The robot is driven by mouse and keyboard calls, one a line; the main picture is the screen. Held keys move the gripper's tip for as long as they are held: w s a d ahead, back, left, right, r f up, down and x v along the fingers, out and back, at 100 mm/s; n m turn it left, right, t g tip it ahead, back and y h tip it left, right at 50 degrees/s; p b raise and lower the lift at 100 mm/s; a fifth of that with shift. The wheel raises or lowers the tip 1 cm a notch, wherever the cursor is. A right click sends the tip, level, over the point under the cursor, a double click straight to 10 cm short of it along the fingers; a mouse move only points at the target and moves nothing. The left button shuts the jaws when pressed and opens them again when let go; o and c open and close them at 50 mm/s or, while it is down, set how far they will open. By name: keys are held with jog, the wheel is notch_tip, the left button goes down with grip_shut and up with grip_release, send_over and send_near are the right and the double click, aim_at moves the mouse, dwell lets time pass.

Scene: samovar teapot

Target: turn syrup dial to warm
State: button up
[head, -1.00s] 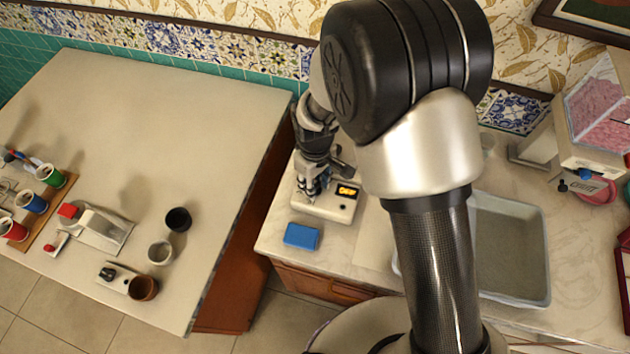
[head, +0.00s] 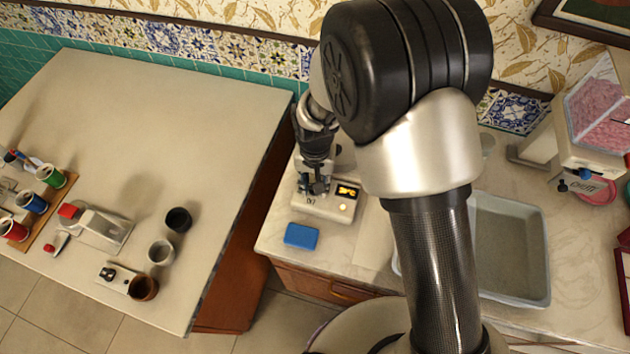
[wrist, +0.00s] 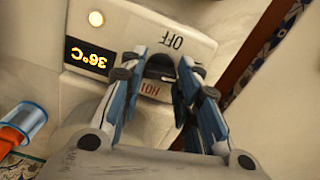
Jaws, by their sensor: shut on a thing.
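The syrup warmer (head: 322,206) is a small cream box on the right counter, with a lit display (head: 347,190) and a round lit lamp (head: 343,208). In the wrist view the display (wrist: 90,54) reads 36°C, upside down. The dark dial (wrist: 160,66) sits on the warmer's face between my fingertips. OFF is printed on one side of it and HOT on the other, partly covered. My gripper (wrist: 162,78) is shut on the dial. In the head view my gripper (head: 316,186) is over the warmer's left part. The dial's pointer and any warm mark are hidden.
A blue block (head: 302,236) lies in front of the warmer. A grey basin (head: 545,270) is set right of my arm. Cups, including a black one (head: 178,219), stand on the left table (head: 190,110), across a narrow gap. A blue-rimmed item (wrist: 28,116) shows in the wrist view.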

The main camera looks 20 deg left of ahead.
jog(key=shift+m, duration=1)
jog(key=o, duration=1.1)
jog(key=shift+c, duration=0.2)
notch_tip(320, 180, up, 12)
